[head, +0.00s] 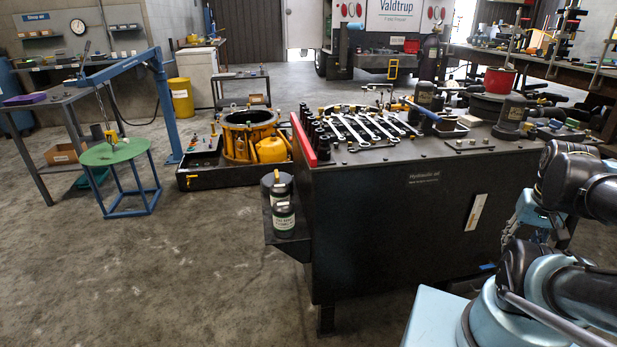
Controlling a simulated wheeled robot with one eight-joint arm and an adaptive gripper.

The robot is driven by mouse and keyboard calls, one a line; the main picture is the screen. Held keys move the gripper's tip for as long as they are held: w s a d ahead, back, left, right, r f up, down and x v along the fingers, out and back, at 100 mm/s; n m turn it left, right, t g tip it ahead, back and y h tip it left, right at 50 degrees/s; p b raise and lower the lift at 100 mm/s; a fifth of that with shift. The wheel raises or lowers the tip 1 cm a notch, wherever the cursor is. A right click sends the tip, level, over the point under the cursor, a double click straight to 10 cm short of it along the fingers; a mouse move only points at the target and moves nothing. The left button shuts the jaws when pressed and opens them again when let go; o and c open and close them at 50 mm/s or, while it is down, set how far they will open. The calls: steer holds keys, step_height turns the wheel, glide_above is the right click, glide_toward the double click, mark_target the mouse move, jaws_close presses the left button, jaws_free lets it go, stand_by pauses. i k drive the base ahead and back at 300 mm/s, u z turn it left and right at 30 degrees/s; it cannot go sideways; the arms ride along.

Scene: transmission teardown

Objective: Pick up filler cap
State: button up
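I cannot make out for certain which thing is the filler cap. A dark bench cabinet (400,220) marked "Hydraulic oil" stands in the middle to the right. On its top at the right sits a dark round fitting with a wide base (513,113); whether it is a cap is unclear. Two dark, labelled cans with lids (284,218) stand on the cabinet's left side shelf.
Several wrenches (375,128) and dark sockets lie on the cabinet top beside a red panel (303,140). A blue hoist (163,100) and a green round-topped stand (113,152) are at left. The floor (190,260) at front left is clear.

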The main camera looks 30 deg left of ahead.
mark_target(271, 179)
steer(key=z, duration=0.05)
steer(key=k, duration=1.35)
steer(key=u, duration=1.35)
steer(key=i, duration=1.65)
